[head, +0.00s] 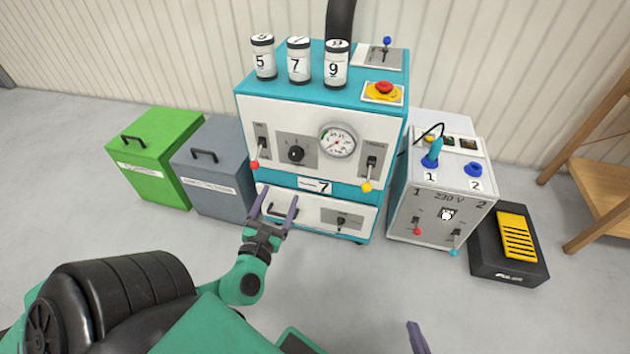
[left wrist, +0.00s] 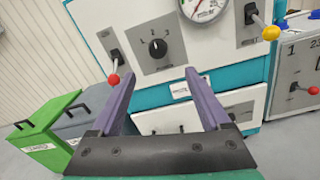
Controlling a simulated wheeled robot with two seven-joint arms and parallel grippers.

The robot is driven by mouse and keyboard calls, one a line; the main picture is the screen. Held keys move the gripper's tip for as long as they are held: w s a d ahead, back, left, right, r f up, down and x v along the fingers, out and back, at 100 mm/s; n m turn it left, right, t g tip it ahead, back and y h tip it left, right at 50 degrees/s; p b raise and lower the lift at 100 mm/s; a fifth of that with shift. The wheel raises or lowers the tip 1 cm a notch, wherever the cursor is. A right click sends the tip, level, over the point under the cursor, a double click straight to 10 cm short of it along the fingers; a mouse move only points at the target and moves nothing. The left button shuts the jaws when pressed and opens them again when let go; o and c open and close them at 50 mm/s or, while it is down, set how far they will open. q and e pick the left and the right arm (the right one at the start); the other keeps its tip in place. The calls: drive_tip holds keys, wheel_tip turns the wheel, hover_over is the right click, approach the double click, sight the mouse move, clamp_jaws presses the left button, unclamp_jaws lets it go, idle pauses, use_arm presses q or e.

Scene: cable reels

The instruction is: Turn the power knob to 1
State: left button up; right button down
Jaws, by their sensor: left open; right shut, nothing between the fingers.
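A black round knob (head: 296,154) sits on a grey plate on the white front of the teal machine (head: 300,105). The knob also shows in the left wrist view (left wrist: 158,48), with small numerals around its top and a white mark near its upper side; its exact setting is hard to read. A white dial (head: 447,215) is on the 230 V box; I cannot tell which is the power knob. My left gripper (head: 276,198) is open and empty, below the black knob and apart from it. My right gripper (head: 415,335) is shut and only partly visible at the bottom edge.
A red-tipped lever (head: 254,164) is left of the black knob, a gauge (head: 337,139) and yellow-tipped lever (head: 367,186) right. A drawer (head: 310,214) is below. Green (head: 160,150) and grey (head: 205,170) bins stand left, a black-and-yellow pedal (head: 517,236) right. Floor in front is clear.

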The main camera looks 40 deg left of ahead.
sight(295, 157)
use_arm(q)
drive_tip(key=b+x, duration=0.1)
drive_tip(key=x, duration=0.3)
drive_tip(key=b+x, duration=0.1)
drive_tip(key=x, duration=0.9)
drive_tip(key=shift+a+b, duration=0.4)
use_arm(e)
drive_tip(key=f, duration=0.1)
drive_tip(key=f+t, duration=0.1)
drive_tip(key=f, duration=0.1)
drive_tip(key=shift+a, duration=0.4)
use_arm(q)
clamp_jaws()
